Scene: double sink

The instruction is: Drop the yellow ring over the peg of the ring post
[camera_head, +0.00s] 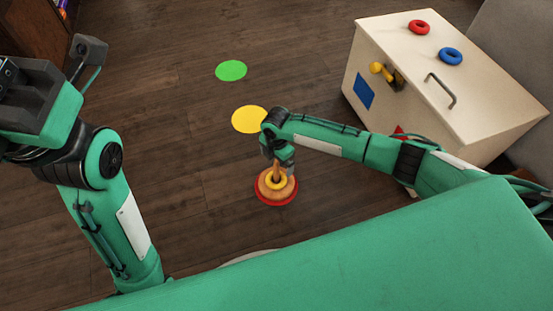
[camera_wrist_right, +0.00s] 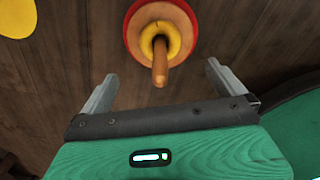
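The ring post (camera_head: 264,197) stands upright on the floor, with a red rim, a tan wooden disc and a wooden peg (camera_wrist_right: 161,66). The yellow ring (camera_head: 271,184) lies around the peg, low down on the disc; it also shows in the right wrist view (camera_wrist_right: 174,38). My right gripper (camera_wrist_right: 161,73) is open and empty, its two fingers apart on either side of the peg's free end and clear of the ring. In the head view my right gripper (camera_head: 279,160) is just above the post and partly hides it. My left gripper (camera_head: 78,66) is raised at the upper left, its fingertips unclear.
A green disc (camera_head: 231,70) and a yellow disc (camera_head: 247,119) lie flat on the wooden floor. The floor left of the post is clear.

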